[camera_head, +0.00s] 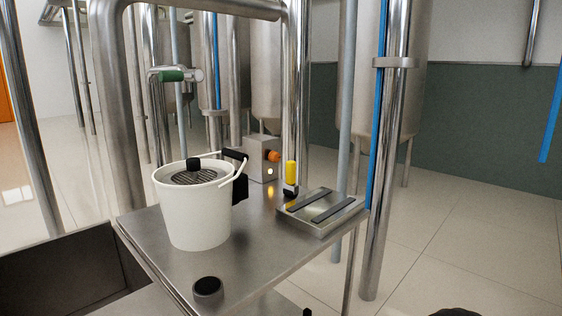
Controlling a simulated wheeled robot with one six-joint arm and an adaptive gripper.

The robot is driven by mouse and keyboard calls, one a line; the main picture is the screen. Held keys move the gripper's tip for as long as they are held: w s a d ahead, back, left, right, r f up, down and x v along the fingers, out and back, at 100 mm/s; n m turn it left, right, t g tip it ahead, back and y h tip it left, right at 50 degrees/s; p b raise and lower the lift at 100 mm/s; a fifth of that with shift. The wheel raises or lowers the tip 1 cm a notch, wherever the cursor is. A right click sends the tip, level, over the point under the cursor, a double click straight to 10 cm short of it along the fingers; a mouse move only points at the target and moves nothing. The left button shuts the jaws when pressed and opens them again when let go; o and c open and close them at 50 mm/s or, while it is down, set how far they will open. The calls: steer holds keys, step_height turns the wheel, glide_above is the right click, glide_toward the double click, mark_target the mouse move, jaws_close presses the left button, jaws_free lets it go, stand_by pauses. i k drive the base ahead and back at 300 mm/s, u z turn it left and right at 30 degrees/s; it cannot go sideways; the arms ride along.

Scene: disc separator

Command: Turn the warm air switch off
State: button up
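A small metal box (262,157) stands at the back of the steel table. It has an orange knob (273,156) on its right face and a small lit lamp (270,171) below it. I see no label, so I cannot tell for sure that this is the warm air switch, nor read the knob's setting. My gripper is not clearly in view. A dark rounded shape at the bottom right edge is cut off, and I cannot tell what it is.
A white bucket (198,215) with a black-knobbed lid stands left of the box on the steel table (250,262). A yellow-topped tool (291,173) and a metal tray (318,226) with two dark strips are on the right. Vertical pipes rise close behind; open floor lies right.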

mark_target(273, 156)
steer(key=z, duration=1.35)
steer(key=i, duration=1.05)
steer(key=u, duration=1.3)
